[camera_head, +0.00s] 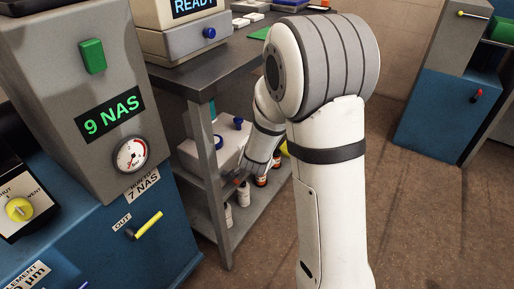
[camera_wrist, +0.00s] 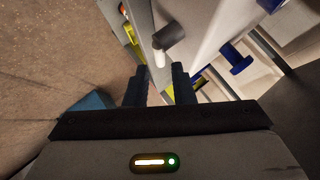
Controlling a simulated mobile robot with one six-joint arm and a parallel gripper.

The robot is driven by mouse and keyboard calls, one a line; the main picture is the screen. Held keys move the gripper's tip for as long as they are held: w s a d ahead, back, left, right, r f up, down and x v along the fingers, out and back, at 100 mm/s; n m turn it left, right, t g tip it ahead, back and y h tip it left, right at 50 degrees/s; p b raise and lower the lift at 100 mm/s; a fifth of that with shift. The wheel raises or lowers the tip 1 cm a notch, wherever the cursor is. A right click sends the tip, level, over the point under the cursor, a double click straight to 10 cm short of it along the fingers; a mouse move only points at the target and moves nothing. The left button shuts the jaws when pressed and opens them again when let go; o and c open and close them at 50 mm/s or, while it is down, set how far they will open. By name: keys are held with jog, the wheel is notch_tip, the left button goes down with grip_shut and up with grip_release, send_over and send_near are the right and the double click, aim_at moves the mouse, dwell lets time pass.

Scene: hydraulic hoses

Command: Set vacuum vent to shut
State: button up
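A round yellow knob (camera_head: 18,208) sits on a dark panel with a white plate at the left edge in the head view. Its labels are partly cut off: one ends in "HUT", the other looks like "VENT". Which label the knob points to is too small to tell. My gripper (camera_wrist: 159,83) is open and empty in the wrist view, its two dark fingers apart. In the head view my arm reaches down beside the bench's lower shelf, well right of the yellow knob. A dark grey cylinder with a pale end (camera_wrist: 170,35) lies beyond my fingertips.
A white box with blue knobs (camera_head: 217,141) stands on the lower shelf, with small bottles (camera_head: 243,193) near it. A blue-grey cabinet carries a gauge (camera_head: 131,154), a green switch (camera_head: 92,56) and a yellow lever (camera_head: 148,225). Open brown floor (camera_head: 420,230) lies at right.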

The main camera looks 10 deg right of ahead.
jog(key=shift+v, duration=1.35)
jog(key=s+a+r+n+g+y+p, duration=0.1)
jog(key=s+r+n+p, duration=0.1)
jog(key=r+p, duration=0.35)
jog(key=s+a+r+n+y+p, duration=0.1)
jog(key=s+r+p, duration=0.1)
jog(key=r+p, duration=0.35)
jog(key=s+d+r+n+g+p, duration=0.1)
jog(key=s+r+n+g+p, duration=0.2)
jog(key=s+r+p, duration=0.6)
jog(key=s+d+r+n+g+p, duration=0.1)
jog(key=s+r+n+g+p, duration=0.2)
jog(key=s+r+p, duration=0.7)
jog(key=s+r+n, duration=0.2)
jog(key=s+r, duration=0.1)
jog(key=r, duration=0.7)
jog(key=shift+d+r+n+y, duration=0.3)
jog(key=shift+d, duration=0.05)
jog(key=shift+s, duration=0.25)
